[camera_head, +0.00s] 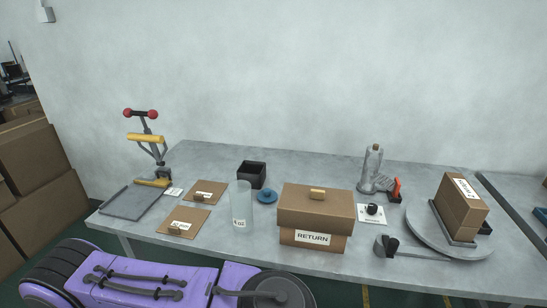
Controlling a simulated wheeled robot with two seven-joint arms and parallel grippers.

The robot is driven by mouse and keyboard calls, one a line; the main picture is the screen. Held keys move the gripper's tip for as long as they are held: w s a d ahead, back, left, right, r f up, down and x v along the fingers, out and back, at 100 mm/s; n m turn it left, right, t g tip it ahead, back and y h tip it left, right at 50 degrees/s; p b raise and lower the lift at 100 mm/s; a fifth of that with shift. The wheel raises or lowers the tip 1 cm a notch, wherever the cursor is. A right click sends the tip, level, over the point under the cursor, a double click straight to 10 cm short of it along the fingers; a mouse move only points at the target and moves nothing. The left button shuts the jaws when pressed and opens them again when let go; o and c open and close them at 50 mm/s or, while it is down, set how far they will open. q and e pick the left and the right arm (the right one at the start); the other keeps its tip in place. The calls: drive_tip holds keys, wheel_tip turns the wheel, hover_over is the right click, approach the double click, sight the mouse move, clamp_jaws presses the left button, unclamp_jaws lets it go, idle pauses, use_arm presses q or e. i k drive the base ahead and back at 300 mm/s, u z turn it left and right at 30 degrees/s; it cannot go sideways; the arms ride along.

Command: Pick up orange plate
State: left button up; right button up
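No flat orange plate can be made out clearly. Neither of my grippers shows in the head view, so nothing is seen held.
The grey table (290,165) carries a press with red knobs (148,140), brown boards (183,222), a black box (251,174), a blue disc (267,191) and a translucent cylinder (240,206). A round turntable (425,235) bears a brown box. Purple bodywork fills the lower left.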

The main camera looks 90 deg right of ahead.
sight(395, 190)
drive_tip(key=u, duration=0.05)
drive_tip(key=i, duration=0.45)
drive_tip(key=z, duration=3.6)
